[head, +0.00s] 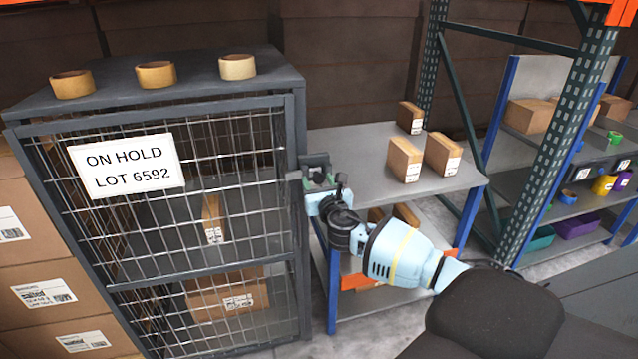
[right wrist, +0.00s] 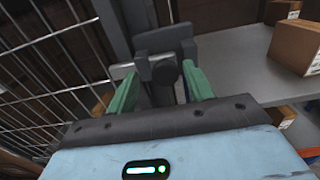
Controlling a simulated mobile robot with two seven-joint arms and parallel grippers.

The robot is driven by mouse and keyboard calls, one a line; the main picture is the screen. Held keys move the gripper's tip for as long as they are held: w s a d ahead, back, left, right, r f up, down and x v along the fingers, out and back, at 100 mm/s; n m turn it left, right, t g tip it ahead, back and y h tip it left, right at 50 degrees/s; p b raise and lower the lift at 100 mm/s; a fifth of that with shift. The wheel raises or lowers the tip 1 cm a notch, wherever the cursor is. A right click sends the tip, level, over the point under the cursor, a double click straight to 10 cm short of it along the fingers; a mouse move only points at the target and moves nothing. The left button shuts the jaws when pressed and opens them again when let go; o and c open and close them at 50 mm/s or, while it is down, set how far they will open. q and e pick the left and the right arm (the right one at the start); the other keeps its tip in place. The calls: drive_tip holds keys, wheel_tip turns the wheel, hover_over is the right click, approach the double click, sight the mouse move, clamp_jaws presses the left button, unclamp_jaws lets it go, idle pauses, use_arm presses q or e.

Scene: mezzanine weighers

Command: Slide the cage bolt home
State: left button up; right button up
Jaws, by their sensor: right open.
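The wire-mesh cage (head: 150,263) stands at the left with its door closed against the frame. The cage bolt is at the door's right edge, mostly hidden behind my gripper in the head view. In the right wrist view the bolt (right wrist: 165,72) shows a dark upright handle and a pale bar pointing left, with dark brackets around it. My right gripper (head: 318,173) is at the bolt. Its green fingers are open, one on each side of the handle, with gaps visible. How far the bar reaches into its keeper cannot be told. My left gripper is out of view.
A sign (head: 126,166) reading "ON HOLD LOT 6592" hangs on the door. Several tape rolls (head: 155,74) sit on the cage top. A grey shelf table (head: 355,150) with cartons (head: 404,158) stands close to the right of the cage, near my right arm. A green rack post (head: 545,130) is farther right.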

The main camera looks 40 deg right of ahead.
drive_tip(key=shift+s, duration=0.15)
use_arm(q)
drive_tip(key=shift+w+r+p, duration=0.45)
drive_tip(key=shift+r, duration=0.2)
use_arm(e)
drive_tip(key=v, duration=0.7)
drive_tip(key=shift+s+a, duration=0.2)
drive_tip(key=shift+s, duration=0.05)
drive_tip(key=s+a+f+m+g+y, duration=0.25)
drive_tip(key=s+a+f+m, duration=0.35)
drive_tip(key=f, duration=0.4)
drive_tip(key=s+a+f+m+g+y, duration=0.2)
drive_tip(key=s+a+f+m+y, duration=0.15)
drive_tip(key=s+a+f, duration=0.55)
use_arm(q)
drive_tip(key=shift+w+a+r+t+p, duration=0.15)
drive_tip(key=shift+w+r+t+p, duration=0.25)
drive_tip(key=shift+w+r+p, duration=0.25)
use_arm(e)
drive_tip(key=s+a+f+m+g+y, duration=0.1)
drive_tip(key=s+a+f+m, duration=0.1)
drive_tip(key=s+m, duration=0.4)
drive_tip(key=s+a+f+m+g+y, duration=0.1)
drive_tip(key=s+a+f+m, duration=0.2)
drive_tip(key=s+m, duration=0.4)
drive_tip(key=s+a+f+m+g+y, duration=0.1)
drive_tip(key=s+a+f+m, duration=0.2)
drive_tip(key=s+m, duration=0.4)
drive_tip(key=s+a, duration=0.1)
drive_tip(key=s, duration=0.3)
